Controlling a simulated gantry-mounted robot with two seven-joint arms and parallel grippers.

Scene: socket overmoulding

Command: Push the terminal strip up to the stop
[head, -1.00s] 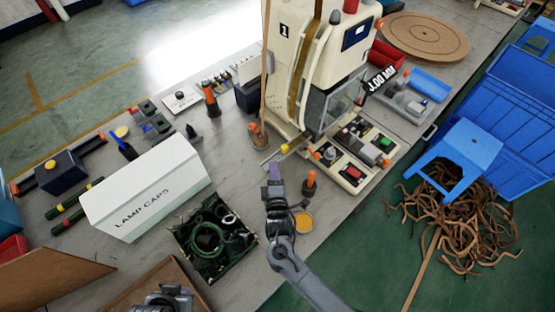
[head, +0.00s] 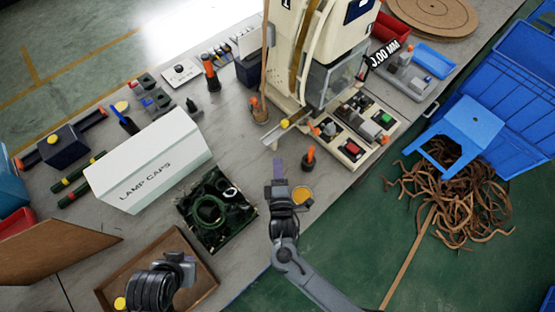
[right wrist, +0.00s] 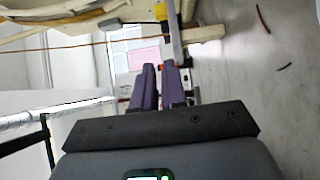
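A narrow pale metal strip on a rail (head: 286,129) sticks out from the front of the cream machine (head: 300,50), with a yellow piece on it; I take it for the terminal strip. It also shows in the right wrist view (right wrist: 173,40), running away beyond my fingers. A separate stop is too small to make out. My right gripper (head: 278,163) is just in front of the rail's near end, apart from it in the head view. Its purple fingers (right wrist: 159,68) stand slightly apart with nothing seen between them. My left gripper (head: 183,264) is over a wooden tray; its fingers cannot be made out.
An orange-topped dark tool (head: 309,158) and an amber dish (head: 302,196) stand close to the right gripper. A lamp caps box (head: 150,165) and a dark bin of wire (head: 215,215) lie to the left. A control panel (head: 355,130) sits right of the rail.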

